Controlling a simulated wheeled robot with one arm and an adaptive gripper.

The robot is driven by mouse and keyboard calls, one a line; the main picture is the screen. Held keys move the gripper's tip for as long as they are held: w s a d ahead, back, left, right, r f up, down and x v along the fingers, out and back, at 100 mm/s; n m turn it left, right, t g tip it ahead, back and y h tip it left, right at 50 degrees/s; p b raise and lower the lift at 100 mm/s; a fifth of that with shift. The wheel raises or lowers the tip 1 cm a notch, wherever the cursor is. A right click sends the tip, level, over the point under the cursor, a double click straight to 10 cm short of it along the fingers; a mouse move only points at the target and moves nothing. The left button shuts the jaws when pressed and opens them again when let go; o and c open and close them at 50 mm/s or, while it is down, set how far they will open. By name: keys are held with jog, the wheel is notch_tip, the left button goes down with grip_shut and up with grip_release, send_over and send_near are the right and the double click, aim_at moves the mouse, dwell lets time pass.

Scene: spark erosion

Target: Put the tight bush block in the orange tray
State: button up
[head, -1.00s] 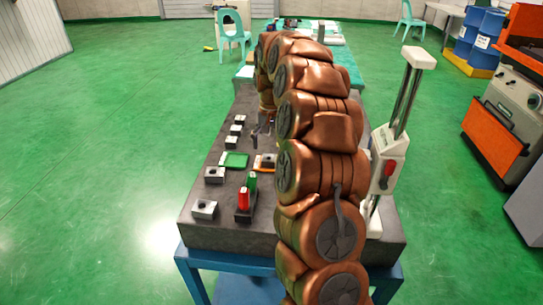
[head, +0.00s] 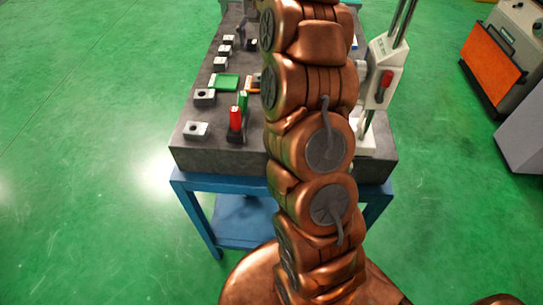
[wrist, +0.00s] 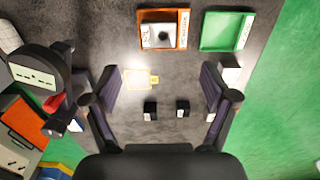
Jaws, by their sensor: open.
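The orange tray (wrist: 183,14) lies at the top of the wrist view with a grey block with a dark round hole (wrist: 150,37) in it; its label is too small to read. A sliver of the tray (head: 251,91) shows beside my arm in the head view. Several grey blocks with holes, such as the near one (head: 196,130), stand along the bench's left side. I cannot tell which block is the tight bush block. My gripper (wrist: 158,80) is open and empty, with two small dark blocks (wrist: 150,110) (wrist: 183,108) showing low between its fingers.
The green tray (wrist: 227,30) beside the orange one looks empty. A small block (wrist: 231,68) sits near the right finger. Red and green upright pieces (head: 236,118) stand near the bench front. A white column gauge (head: 383,75) stands to the right of my arm.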

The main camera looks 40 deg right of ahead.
jog(key=s+a+n, duration=0.1)
jog(key=s+a, duration=0.3)
jog(key=a, duration=0.1)
jog(key=s+a+n, duration=0.2)
jog(key=s+a, duration=0.3)
jog(key=a, duration=0.1)
jog(key=s+a+r+n, duration=0.1)
jog(key=s+a, duration=0.3)
jog(key=a, duration=0.1)
jog(key=shift+s+a+n+g, duration=0.15)
jog(key=shift+s+n+g, duration=0.15)
jog(key=shift+n, duration=0.1)
jog(key=s+a+f+n, duration=0.1)
jog(key=s+a+f, duration=0.2)
jog(key=s, duration=0.9)
jog(key=s+a+f+n+g, duration=0.1)
jog(key=s+a+f, duration=0.3)
jog(key=s, duration=0.8)
jog(key=shift+f+n, duration=0.6)
jog(key=shift+f, duration=0.25)
jog(key=shift+s+a, duration=0.1)
